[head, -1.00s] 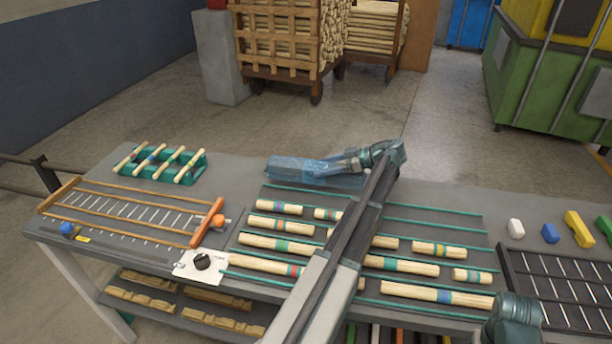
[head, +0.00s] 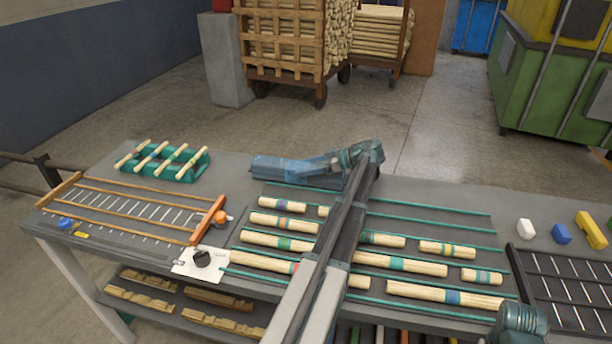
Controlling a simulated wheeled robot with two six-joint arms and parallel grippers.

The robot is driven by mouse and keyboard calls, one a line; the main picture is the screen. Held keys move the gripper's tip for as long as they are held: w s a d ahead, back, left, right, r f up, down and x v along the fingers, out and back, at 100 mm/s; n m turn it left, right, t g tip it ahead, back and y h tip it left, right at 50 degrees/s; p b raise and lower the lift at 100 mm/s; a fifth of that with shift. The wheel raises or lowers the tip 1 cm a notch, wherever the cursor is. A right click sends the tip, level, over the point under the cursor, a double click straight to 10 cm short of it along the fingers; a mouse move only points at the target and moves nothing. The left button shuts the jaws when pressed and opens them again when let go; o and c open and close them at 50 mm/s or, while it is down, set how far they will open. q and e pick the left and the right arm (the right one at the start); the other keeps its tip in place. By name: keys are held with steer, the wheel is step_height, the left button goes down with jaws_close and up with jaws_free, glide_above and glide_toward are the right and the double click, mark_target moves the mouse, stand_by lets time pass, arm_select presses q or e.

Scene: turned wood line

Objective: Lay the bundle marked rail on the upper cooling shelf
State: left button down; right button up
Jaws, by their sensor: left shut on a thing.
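My left gripper (head: 326,164) is at the back of the bench, its arm reaching across the racks. It is shut on a blue, film-like thing (head: 285,168) lying over or just above a dark strip; the contact is partly hidden. Several banded wooden bundles lie in rows between teal rails, such as one with a blue band (head: 445,294) and one with a yellow band (head: 447,249). No marking reading "rail" is legible. My left arm hides parts of several bundles. I cannot tell which surface is the upper cooling shelf.
A teal rack with sticks (head: 163,162) and a wooden-railed frame with an orange handle (head: 207,220) stand at left. A white plate with a black knob (head: 201,260) is in front. A dark grid tray (head: 570,290) and small blocks (head: 561,234) are at right. Carved pieces lie on a lower shelf.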

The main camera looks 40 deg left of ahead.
arm_select(q)
steer(key=shift+f, duration=0.55)
steer(key=shift+r, duration=0.15)
arm_select(e)
steer(key=shift+f, duration=0.4)
steer(key=shift+f, duration=0.15)
arm_select(q)
jaws_free()
steer(key=shift+w+d+r, duration=0.15)
steer(key=shift+d+r, duration=0.05)
steer(key=p+v, duration=0.4)
steer(key=v, duration=0.6)
steer(key=shift+d+r, duration=0.1)
steer(key=shift+d, duration=0.05)
steer(key=shift+w+d+r+p, duration=0.1)
steer(key=shift+w+d+p, duration=0.2)
steer(key=shift+d, duration=0.2)
arm_select(e)
steer(key=shift+r, duration=2.45)
